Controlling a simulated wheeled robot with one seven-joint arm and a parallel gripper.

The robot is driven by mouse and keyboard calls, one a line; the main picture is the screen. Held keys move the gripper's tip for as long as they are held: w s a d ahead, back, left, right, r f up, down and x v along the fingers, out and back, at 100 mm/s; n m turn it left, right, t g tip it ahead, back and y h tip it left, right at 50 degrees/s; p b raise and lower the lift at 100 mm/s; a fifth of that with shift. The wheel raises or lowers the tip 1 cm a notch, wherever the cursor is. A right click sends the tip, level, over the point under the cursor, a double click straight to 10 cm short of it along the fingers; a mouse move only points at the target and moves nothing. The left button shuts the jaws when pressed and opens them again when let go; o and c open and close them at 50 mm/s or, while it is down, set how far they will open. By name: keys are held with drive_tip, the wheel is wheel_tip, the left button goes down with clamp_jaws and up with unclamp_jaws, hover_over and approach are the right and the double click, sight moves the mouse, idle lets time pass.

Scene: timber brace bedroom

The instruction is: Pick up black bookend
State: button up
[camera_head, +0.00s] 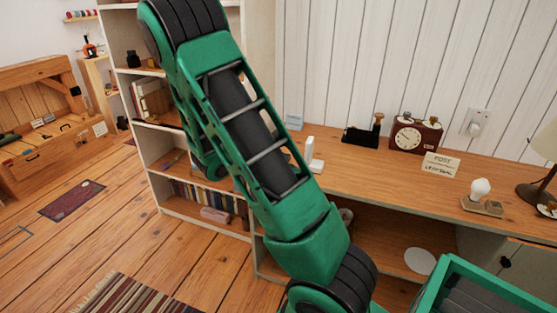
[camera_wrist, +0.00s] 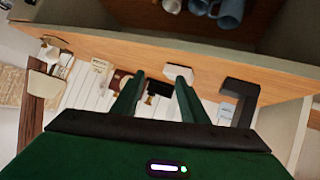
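A dark, L-shaped piece that looks like the black bookend (camera_wrist: 241,92) shows in the wrist view, right of my fingers, near the right end of the desk there. I cannot make it out in the head view, where my green arm covers part of the desk. My gripper (camera_wrist: 159,78) is open, its two green fingers apart with nothing held between them. The bookend lies outside the fingers and apart from them. The gripper itself is not visible in the head view.
The desk (camera_head: 400,171) holds a white upright piece (camera_head: 311,152), a black object (camera_head: 361,136), a red-brown clock (camera_head: 414,135), a sign (camera_head: 440,164), a bulb on a base (camera_head: 481,191) and a lamp (camera_head: 540,190). A bookshelf (camera_head: 200,218) stands left. Mugs (camera_wrist: 229,14) sit below the desktop.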

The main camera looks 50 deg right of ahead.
drive_tip(key=w+a+f+n+t+h, duration=0.25)
drive_tip(key=w+t+h, duration=0.4)
drive_tip(key=w, duration=0.85)
drive_tip(key=shift+n+t+y, duration=0.25)
drive_tip(key=shift+t+y, duration=0.3)
drive_tip(key=shift+t, duration=0.4)
drive_tip(key=x, duration=0.5)
drive_tip(key=shift+s+d, duration=0.15)
drive_tip(key=shift+d, duration=0.15)
drive_tip(key=shift+r+x, duration=0.15)
drive_tip(key=shift+x, duration=1.25)
drive_tip(key=shift+r+x, duration=0.1)
drive_tip(key=shift+x, duration=1.25)
drive_tip(key=shift+a, duration=0.1)
clamp_jaws()
drive_tip(key=shift+r, duration=0.1)
